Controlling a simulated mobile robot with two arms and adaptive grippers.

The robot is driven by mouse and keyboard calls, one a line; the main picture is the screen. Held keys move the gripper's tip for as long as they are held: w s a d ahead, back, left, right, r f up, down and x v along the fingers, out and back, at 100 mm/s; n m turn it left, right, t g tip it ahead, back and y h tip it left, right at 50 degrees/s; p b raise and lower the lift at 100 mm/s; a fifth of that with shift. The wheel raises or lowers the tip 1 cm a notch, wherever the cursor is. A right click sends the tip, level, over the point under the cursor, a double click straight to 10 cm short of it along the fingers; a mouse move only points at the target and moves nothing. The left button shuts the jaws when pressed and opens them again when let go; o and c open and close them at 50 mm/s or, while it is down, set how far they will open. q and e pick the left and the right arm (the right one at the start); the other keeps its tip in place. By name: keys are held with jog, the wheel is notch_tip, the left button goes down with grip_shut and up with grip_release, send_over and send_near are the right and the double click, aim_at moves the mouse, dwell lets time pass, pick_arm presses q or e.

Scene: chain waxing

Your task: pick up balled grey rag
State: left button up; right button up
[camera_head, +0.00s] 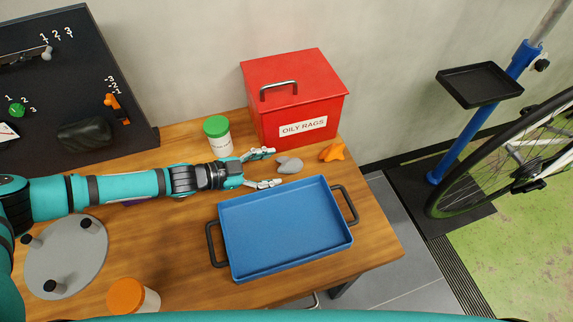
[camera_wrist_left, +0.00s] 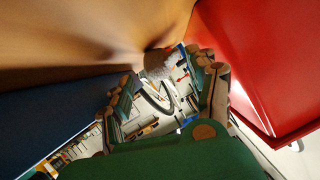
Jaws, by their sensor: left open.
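The balled grey rag (camera_head: 290,165) lies on the wooden table between the red bin and the blue tray. It also shows in the left wrist view (camera_wrist_left: 158,62), ahead of the fingers and roughly centred between them. My left gripper (camera_head: 272,168) reaches in from the left, its fingers spread and empty. Its fingertips are beside the rag's left side; I cannot tell whether they touch it. The fingers also show in the left wrist view (camera_wrist_left: 168,88). My right gripper is in neither view.
The red oily-rags bin (camera_head: 290,105) stands behind the rag, and the blue tray (camera_head: 285,262) lies in front. An orange rag (camera_head: 332,152) is to the right. A green-lidded jar (camera_head: 218,137) stands behind my left gripper. An orange-lidded jar (camera_head: 133,297) stands near the front.

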aim_at(278, 167)
pick_arm(q)
jog(key=x, duration=0.4)
jog(key=shift+d+f, duration=0.1)
jog(key=shift+d, duration=0.05)
jog(key=c, duration=0.7)
jog(key=shift+c, duration=0.3)
